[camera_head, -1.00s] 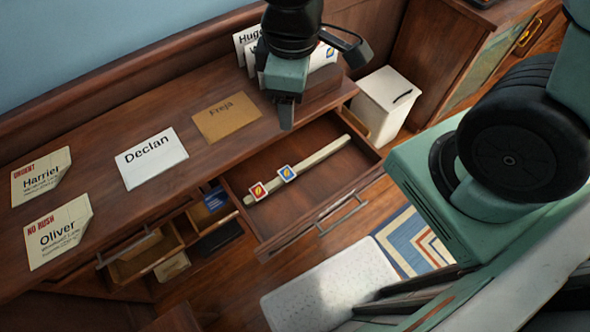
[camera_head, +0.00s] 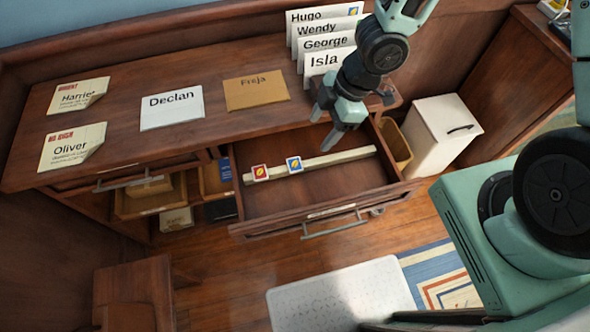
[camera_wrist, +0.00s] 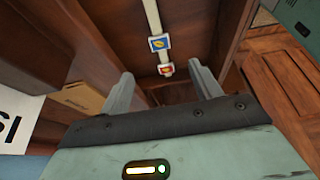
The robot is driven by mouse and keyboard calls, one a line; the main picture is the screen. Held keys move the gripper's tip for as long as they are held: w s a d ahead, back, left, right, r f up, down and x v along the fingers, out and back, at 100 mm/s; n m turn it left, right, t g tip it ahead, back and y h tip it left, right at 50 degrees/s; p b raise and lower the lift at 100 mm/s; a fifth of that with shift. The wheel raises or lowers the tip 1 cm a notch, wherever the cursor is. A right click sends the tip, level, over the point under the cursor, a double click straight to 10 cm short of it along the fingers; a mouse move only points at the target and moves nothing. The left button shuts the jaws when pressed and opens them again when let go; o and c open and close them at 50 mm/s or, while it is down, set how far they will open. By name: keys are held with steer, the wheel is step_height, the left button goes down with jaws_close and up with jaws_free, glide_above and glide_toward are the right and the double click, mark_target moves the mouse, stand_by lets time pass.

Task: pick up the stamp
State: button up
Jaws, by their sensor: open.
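A red stamp (camera_head: 260,172) and a blue stamp (camera_head: 294,165) sit on a pale strip (camera_head: 340,157) that crosses the open desk drawer (camera_head: 330,185). My gripper (camera_head: 334,128) is open and empty, to the right of both stamps and above the right part of the drawer. In the wrist view the blue stamp (camera_wrist: 159,43) and the red stamp (camera_wrist: 166,69) show beyond the fingers of my gripper (camera_wrist: 160,90), apart from them.
Envelopes marked Declan (camera_head: 171,107) and Freja (camera_head: 255,91) and papers marked Harriet (camera_head: 79,95) and Oliver (camera_head: 72,146) lie on the desktop. Several upright envelopes (camera_head: 325,62) stand close behind my gripper. A white bin (camera_head: 432,135) stands right of the drawer.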

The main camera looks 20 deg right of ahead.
steer(key=b, duration=0.3)
glide_toward(295, 164)
step_height(295, 164, down, 2)
steer(key=shift+a+f, duration=0.1)
steer(key=shift+a+b+x, duration=0.15)
steer(key=shift+b+x, duration=0.1)
steer(key=shift+x, duration=1.05)
steer(key=shift+a+b+x, duration=0.15)
steer(key=shift+b+x, duration=0.1)
steer(key=shift+x, duration=1.1)
steer(key=c, duration=1)
